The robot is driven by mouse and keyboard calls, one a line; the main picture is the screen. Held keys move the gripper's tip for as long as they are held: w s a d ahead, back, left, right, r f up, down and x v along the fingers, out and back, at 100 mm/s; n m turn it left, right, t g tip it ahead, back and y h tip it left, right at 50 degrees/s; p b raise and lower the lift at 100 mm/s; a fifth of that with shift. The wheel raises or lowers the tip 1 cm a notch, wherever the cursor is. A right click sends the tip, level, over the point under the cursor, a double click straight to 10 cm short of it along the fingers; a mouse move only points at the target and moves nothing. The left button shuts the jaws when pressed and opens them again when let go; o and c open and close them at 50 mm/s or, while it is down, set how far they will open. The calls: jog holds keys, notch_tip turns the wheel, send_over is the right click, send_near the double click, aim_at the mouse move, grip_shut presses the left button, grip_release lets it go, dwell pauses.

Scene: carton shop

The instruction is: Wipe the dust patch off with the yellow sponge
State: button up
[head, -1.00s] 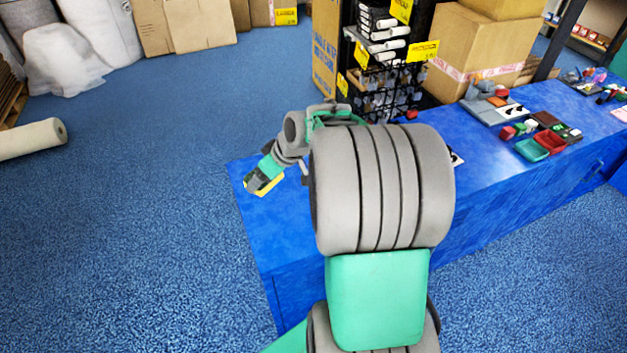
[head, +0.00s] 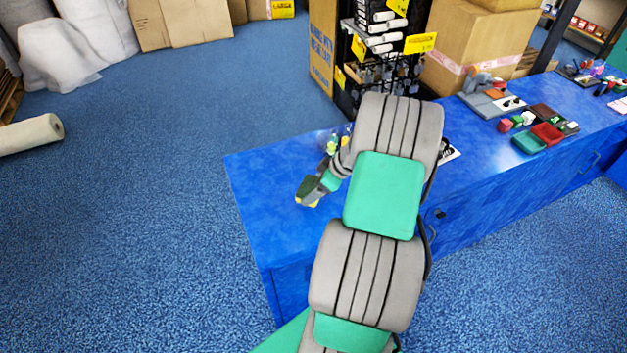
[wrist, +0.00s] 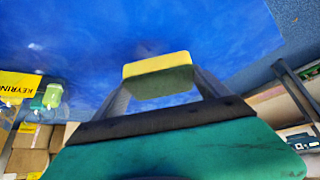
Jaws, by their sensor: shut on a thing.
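My gripper (head: 307,192) is over the left part of the blue counter (head: 262,205), its jaws shut on the yellow sponge (wrist: 157,66). In the wrist view the sponge sits between the fingertips, with a yellow face and a dark green side. In the head view only slivers of yellow show at the fingertips. I cannot tell whether the sponge touches the counter. No dust patch stands out clearly; a faint pale smudge (wrist: 36,47) on the blue top shows in the wrist view. My arm hides part of the counter.
Small bottles with green (wrist: 52,95) stand near the counter's back edge, by a black wire rack (head: 365,75) with yellow signs. Trays (head: 530,140) and small goods lie at the counter's right. Cartons (head: 470,50) stand behind. The counter's left end is clear.

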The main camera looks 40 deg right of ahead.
aim_at(326, 198)
notch_tip(326, 198, down, 4)
jog(key=shift+r+b, duration=0.15)
jog(key=shift+b, duration=0.65)
jog(key=shift+d+r, duration=0.2)
jog(key=shift+d, duration=0.1)
jog(key=shift+s+d+f, duration=0.15)
jog(key=shift+d, duration=0.25)
jog(key=shift+s+d+f, duration=0.1)
jog(key=shift+s+d, duration=0.05)
jog(key=shift+d, duration=0.25)
jog(key=shift+s+d, duration=0.15)
jog(key=shift+d, duration=0.55)
jog(key=shift+s+d+r+p, duration=0.2)
jog(key=shift+d+r+p, duration=0.1)
jog(key=shift+p, duration=0.2)
jog(key=shift+w+a+f, duration=0.15)
jog(key=shift+w+a, duration=0.05)
jog(key=shift+a, duration=0.45)
jog(key=shift+w+a+f, duration=0.15)
jog(key=shift+w+a, duration=0.05)
jog(key=shift+a, duration=0.4)
jog(key=shift+w+a, duration=0.2)
jog(key=shift+a, duration=0.55)
jog(key=shift+w+a+r, duration=0.1)
jog(key=shift+a+r, duration=0.1)
jog(key=shift+r, duration=0.15)
jog(key=shift+r+p, duration=1.9)
jog(key=shift+r, duration=1.8)
